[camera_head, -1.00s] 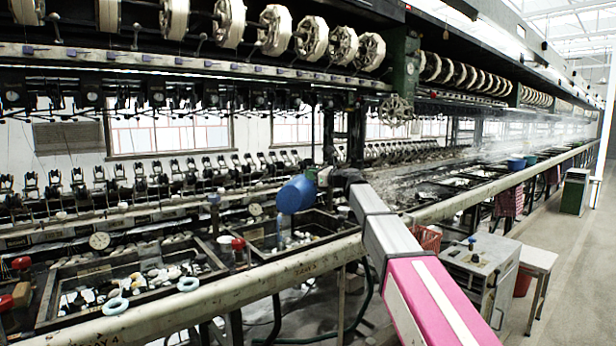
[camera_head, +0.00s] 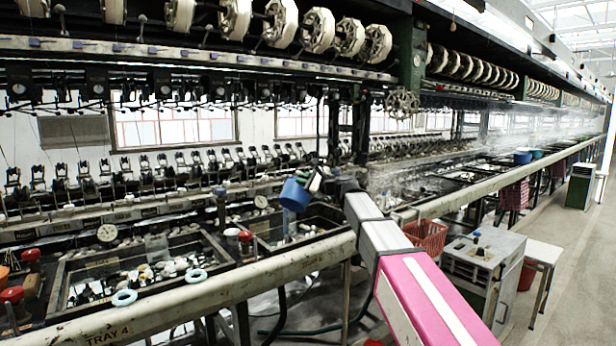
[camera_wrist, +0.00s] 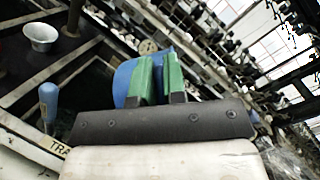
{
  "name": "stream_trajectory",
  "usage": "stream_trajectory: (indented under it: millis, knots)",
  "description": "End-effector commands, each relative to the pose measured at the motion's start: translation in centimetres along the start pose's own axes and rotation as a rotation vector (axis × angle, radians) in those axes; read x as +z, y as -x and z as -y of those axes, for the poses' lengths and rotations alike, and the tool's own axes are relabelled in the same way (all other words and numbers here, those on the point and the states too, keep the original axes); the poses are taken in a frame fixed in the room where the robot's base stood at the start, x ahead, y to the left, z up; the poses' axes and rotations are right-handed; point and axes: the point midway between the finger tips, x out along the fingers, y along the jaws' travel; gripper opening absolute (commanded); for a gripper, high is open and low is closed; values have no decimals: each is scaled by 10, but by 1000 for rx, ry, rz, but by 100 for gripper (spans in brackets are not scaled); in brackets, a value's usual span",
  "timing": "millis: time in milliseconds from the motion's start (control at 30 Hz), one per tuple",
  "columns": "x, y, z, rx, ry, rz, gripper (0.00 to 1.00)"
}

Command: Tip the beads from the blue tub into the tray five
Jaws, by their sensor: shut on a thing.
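The blue tub (camera_head: 294,196) hangs in my gripper (camera_head: 315,181) above a dark-framed basin (camera_head: 322,236) behind the pale rail. This basin lies right of the one by the TRAY 4 label, so it appears to be tray five. The tub is close to upright, slightly tilted, and apart from the basin. No stream shows below it. In the wrist view the green fingers of my gripper (camera_wrist: 158,78) are shut on the blue tub (camera_wrist: 122,82), which they partly cover. The tub's inside is hidden, and beads in the basin are too small to tell.
The long rail (camera_head: 220,293) runs in front of the basins. A red-capped post (camera_head: 245,236) stands between the basins. A red basket (camera_head: 426,236) and a metal cabinet (camera_head: 484,262) are at right.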

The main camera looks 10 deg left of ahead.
Motion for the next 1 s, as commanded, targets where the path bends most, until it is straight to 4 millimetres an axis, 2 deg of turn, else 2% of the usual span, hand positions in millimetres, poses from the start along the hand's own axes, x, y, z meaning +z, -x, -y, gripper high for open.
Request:
stream_trajectory:
  millis: [100,600,800,1000]
  knots:
    - [4,1,-14,4,97,-1,0]
    - [2,0,-51,23,616,-2,0]
    - [1,0,-59,27,731,-2,0]
    - [1,0,-60,28,763,-2,0]
